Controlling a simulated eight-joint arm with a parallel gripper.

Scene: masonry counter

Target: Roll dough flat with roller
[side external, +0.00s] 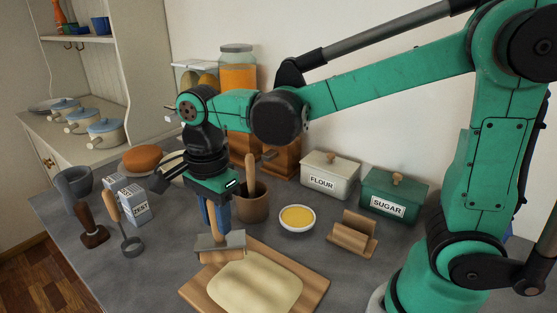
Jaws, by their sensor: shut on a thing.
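The dough (254,284) is a pale flat slab lying on a wooden board (311,284) at the front of the counter. My gripper (216,229) points down, with its blue fingers shut on the roller. The roller (221,254) has a grey metal frame and a wooden cylinder. It is at the far left edge of the dough, over the board's far left part. Whether the roller touches the dough or hangs just above it cannot be told.
A yellow-filled bowl (297,218), a wooden stand (352,240), a FLOUR box (330,175) and a SUGAR box (392,196) stand right of the roller. A utensil crock (252,203) stands behind. A ZEST box (135,207) and hand tools (126,230) are left.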

